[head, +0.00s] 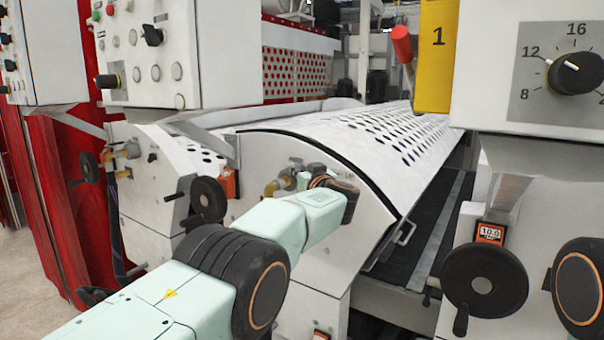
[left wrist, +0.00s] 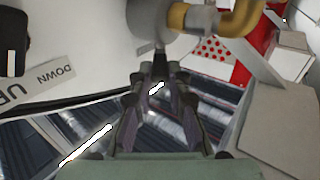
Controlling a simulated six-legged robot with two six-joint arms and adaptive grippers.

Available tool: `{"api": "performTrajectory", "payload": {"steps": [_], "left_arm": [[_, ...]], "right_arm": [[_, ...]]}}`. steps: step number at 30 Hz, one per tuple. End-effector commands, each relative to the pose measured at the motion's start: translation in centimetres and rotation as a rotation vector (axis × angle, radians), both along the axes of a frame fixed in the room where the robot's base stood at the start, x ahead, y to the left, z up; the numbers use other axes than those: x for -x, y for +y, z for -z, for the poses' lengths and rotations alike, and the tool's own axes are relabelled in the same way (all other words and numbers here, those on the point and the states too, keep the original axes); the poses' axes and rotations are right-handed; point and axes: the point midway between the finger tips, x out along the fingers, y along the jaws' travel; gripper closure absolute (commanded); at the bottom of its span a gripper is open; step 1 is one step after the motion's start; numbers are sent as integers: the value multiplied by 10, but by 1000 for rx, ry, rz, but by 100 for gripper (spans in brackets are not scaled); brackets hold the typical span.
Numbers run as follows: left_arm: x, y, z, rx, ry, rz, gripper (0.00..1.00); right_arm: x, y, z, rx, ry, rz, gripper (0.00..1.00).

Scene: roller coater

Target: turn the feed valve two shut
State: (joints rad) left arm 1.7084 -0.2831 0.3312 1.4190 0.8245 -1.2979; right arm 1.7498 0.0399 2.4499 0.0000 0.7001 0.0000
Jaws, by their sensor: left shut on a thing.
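A valve with a brass pipe elbow and a grey body sits on the white end panel of the middle roller unit. In the head view its brass part (head: 279,185) shows just left of my left gripper (head: 335,190), which hides much of it. In the left wrist view the valve (left wrist: 183,18) is at the top. There my left gripper (left wrist: 160,75) has its fingertips close together just below the valve body, shut on its handle, which the fingers mostly hide. No number on this valve is readable. My right gripper is not in view.
A similar brass valve (head: 131,150) is on the unit to the left. A black handwheel (head: 208,199) stands close left of my gripper; another handwheel (head: 484,282) is at right. A perforated white cover (head: 370,135) lies behind. An UP/DOWN label (left wrist: 40,82) shows in the wrist view.

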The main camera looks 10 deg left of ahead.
Motion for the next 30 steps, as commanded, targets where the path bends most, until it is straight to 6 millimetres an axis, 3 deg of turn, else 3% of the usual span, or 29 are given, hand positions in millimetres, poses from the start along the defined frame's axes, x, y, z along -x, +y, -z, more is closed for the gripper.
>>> {"api": "performTrajectory", "payload": {"steps": [1, 13, 14, 21, 30], "left_arm": [[0, 3, -7, -1, -10, -4, 100], [0, 3, -5, 2, -7, -6, 100], [0, 3, -5, 2, -7, -6, 82], [0, 1, -2, 4, -3, -4, 62], [0, 0, 0, 3, -1, -2, 60]], "right_arm": [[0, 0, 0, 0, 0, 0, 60], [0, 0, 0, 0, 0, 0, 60], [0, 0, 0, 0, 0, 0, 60], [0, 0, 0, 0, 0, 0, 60], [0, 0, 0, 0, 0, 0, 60]]}}
